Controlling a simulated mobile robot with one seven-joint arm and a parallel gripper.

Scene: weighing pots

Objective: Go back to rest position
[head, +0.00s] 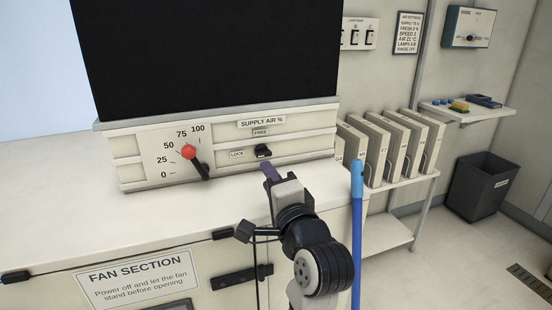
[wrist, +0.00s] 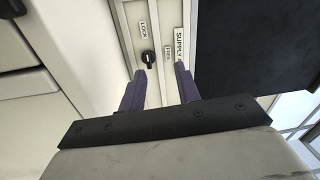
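My gripper (head: 270,172) is in front of the supply air panel (head: 222,159), just below the black lock knob (head: 263,151) in the head view. In the wrist view my gripper (wrist: 160,82) has its two purple fingers spread apart with nothing between them. The lock knob (wrist: 148,57) shows beyond the fingertips, near the left one, and looks apart from them. A red-tipped lever (head: 188,152) sits on the 0 to 100 dial, its red end between the 50 and 75 marks.
A white counter (head: 60,200) runs below the panel. A blue pole (head: 357,220) stands right of my arm. Several upright files (head: 400,145) stand on a side shelf. A dark bin (head: 480,185) stands on the floor at the right. The left part of the counter is clear.

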